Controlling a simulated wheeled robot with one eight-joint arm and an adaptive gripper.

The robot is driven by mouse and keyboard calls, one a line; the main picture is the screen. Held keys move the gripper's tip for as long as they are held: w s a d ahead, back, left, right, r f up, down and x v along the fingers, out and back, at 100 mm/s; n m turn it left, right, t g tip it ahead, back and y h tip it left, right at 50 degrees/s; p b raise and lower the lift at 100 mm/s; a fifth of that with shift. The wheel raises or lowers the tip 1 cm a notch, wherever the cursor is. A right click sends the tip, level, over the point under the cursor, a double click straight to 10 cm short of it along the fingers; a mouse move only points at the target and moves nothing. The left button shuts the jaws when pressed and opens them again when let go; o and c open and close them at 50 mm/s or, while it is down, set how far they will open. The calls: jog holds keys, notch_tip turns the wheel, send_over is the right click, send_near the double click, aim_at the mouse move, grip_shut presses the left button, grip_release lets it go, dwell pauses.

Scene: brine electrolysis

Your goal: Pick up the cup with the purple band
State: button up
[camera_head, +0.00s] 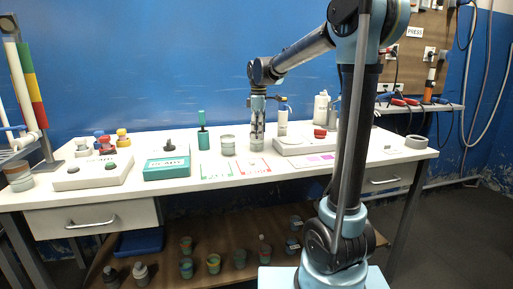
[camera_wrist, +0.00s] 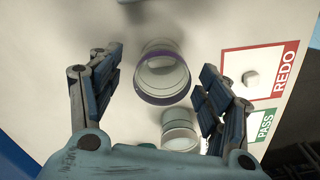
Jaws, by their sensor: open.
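The cup with the purple band (camera_wrist: 163,98) shows in the wrist view between the two fingers of my gripper (camera_wrist: 161,66). It is a pale, see-through cup with a purple ring around its edge. My gripper is open, with a gap on both sides of the cup and no visible contact. In the head view my gripper (camera_head: 257,136) points straight down over the white table, behind the red-edged card. There the fingers mostly hide the cup, and its band cannot be made out. How deep the fingers reach beside the cup is unclear.
A second pale cup (camera_wrist: 180,130) stands close by, near the right finger; in the head view it is left of my gripper (camera_head: 228,145). The REDO card (camera_wrist: 262,75) and PASS card (camera_wrist: 266,126) lie beside them.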

aim_at(256, 142)
jog(key=shift+s+a+f, duration=0.1)
jog(key=shift+a+f, duration=0.15)
jog(key=shift+f, duration=1.1)
jog(key=shift+a+f, duration=0.2)
jog(key=shift+f, duration=1.1)
jog(key=c, duration=1.3)
